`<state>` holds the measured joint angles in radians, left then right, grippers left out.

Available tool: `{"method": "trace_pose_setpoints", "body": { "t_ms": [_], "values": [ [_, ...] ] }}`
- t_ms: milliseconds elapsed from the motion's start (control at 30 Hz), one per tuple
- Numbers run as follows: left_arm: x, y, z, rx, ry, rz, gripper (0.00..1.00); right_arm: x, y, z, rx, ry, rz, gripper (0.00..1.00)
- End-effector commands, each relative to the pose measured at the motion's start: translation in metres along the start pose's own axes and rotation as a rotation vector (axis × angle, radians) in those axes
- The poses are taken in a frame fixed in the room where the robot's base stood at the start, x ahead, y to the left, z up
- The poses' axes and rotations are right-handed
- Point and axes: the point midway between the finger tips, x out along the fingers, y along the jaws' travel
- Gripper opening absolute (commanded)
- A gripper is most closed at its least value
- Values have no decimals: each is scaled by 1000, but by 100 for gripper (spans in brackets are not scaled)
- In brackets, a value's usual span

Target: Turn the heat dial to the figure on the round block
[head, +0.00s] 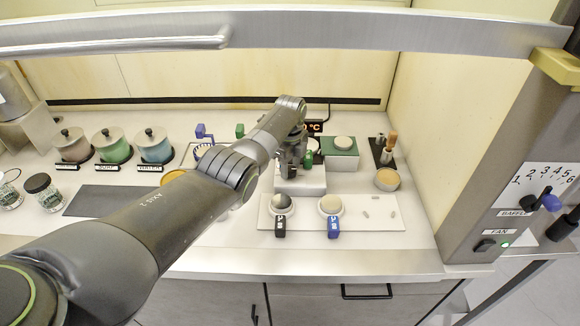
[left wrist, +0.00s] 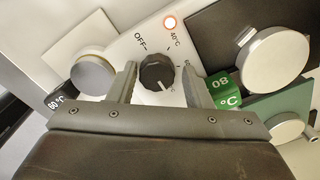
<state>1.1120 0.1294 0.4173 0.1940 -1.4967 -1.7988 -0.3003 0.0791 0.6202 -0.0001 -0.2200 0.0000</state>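The black heat dial (left wrist: 157,72) is on a white panel marked OFF, 40 °C and further partly hidden figures. Its white line points to the lower right, towards a °C mark whose number I cannot read. My left gripper (left wrist: 160,85) has its two fingers apart, one on each side of the dial; I cannot tell whether they touch it. In the head view the left gripper (head: 292,170) is over the white heater (head: 300,188) and hides the dial. A round metal block (left wrist: 272,58) has a green tag (left wrist: 226,90) reading 80 °C beside it. My right gripper is out of view.
Another round piece (left wrist: 92,75) has a black 60 °C tag (left wrist: 60,103). A white tray (head: 385,222) with black- and blue-tagged round pieces lies in front. A metal bar crosses above.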

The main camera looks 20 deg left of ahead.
Motion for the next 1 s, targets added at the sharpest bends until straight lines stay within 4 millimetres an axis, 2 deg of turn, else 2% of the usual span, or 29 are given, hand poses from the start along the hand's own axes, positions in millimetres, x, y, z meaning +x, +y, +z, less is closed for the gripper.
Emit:
{"method": "trace_pose_setpoints", "body": {
  "t_ms": [67,367,533,767,1000],
  "values": [
    [1,1,0,-1,1,3,56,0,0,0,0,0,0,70],
    [2,2,-1,-2,3,7,56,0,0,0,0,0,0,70],
    [-10,2,0,-2,3,5,56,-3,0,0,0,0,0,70],
    [-48,1,0,-2,2,2,56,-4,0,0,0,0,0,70],
    [-104,0,0,-2,0,1,56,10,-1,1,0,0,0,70]
  ]
}}
